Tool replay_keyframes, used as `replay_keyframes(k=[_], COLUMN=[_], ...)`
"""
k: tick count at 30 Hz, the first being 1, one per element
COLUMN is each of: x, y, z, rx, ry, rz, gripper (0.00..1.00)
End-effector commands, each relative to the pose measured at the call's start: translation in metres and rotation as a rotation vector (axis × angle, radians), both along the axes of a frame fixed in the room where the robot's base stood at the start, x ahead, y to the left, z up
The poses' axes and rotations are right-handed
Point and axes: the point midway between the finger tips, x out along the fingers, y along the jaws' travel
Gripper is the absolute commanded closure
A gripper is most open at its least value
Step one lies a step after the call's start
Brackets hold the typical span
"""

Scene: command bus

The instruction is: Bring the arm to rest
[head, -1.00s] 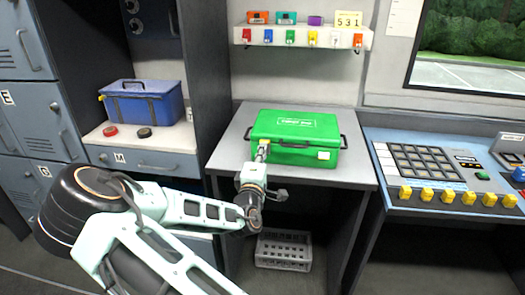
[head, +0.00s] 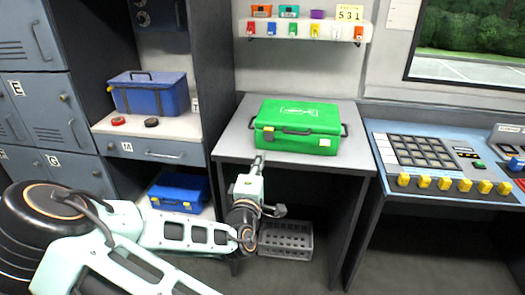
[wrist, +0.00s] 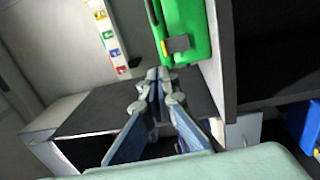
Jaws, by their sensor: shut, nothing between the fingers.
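My gripper (head: 258,160) is at the front edge of the grey desk, in front of and below the green case. In the wrist view my gripper (wrist: 157,75) has its fingers together with nothing between them. The green case (head: 298,128) sits closed on the desk, and its lower part also shows in the wrist view (wrist: 186,25). A gap shows between the fingertips and the case. My arm is bent and reaches in from the lower left.
The grey desk (head: 235,140) has an open space beneath with a grey crate (head: 286,243). A button console (head: 440,165) stands at right. Blue boxes sit on the left counter (head: 150,92) and on the shelf below (head: 180,190). Lockers (head: 45,110) line the left.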

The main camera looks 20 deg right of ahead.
Motion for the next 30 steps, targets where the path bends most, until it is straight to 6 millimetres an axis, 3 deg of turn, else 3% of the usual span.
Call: replay_keyframes(k=[6,23,26,30], x=[-0.012,-0.012,-0.010,-0.007], y=[0.008,0.008,0.007,0.011], z=[0.000,-0.002,-0.012,-0.040], rx=[0.000,0.017,0.100,0.338], ry=[0.000,0.002,0.008,0.025], rz=[0.000,-0.002,-0.012,-0.040], gripper=[1.00,1.00,1.00,1.00])
